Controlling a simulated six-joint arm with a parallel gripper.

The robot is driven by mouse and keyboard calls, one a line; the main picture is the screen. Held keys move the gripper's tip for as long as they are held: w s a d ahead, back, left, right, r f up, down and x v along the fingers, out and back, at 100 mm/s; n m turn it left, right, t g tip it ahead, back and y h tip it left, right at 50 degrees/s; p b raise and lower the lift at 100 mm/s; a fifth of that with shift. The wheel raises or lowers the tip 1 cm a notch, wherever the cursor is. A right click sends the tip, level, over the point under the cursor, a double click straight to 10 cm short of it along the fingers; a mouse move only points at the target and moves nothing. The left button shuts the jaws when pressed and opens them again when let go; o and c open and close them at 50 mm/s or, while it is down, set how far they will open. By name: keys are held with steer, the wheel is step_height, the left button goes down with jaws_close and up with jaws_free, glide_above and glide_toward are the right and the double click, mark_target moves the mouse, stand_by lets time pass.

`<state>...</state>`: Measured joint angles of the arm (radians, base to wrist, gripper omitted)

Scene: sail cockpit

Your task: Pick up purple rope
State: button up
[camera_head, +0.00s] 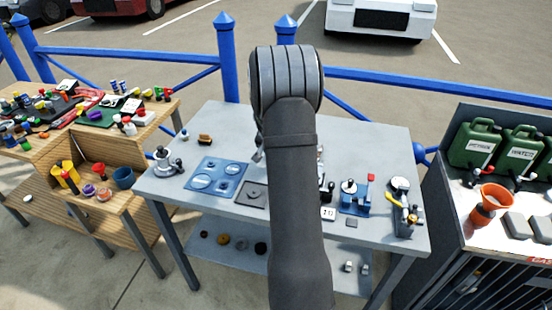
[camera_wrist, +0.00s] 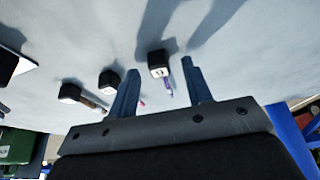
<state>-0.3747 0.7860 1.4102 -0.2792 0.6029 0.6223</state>
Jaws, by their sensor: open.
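The purple rope shows in the wrist view as a small thin purple strand (camera_wrist: 169,86) hanging from a dark block with a white label (camera_wrist: 157,64). My gripper (camera_wrist: 160,67) is open, with its two blue-grey fingers apart. In that view the strand and the block appear between the fingers, nearer the right one. I cannot tell how far beyond the fingertips the rope is. No contact shows. In the head view, my arm covers the middle of the grey table, and I can make out neither the gripper nor the rope there.
Similar labelled blocks (camera_wrist: 109,79) (camera_wrist: 70,93) stand to the left in the wrist view. The grey table (camera_head: 382,135) holds a winch (camera_head: 166,161), a blue panel (camera_head: 232,166) and a blue device (camera_head: 354,200). A wooden bench (camera_head: 155,105) stands left; green canisters (camera_head: 476,143) stand right.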

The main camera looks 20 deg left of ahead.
steer(key=shift+w+f, duration=0.1)
steer(key=shift+f, duration=0.15)
jaws_close()
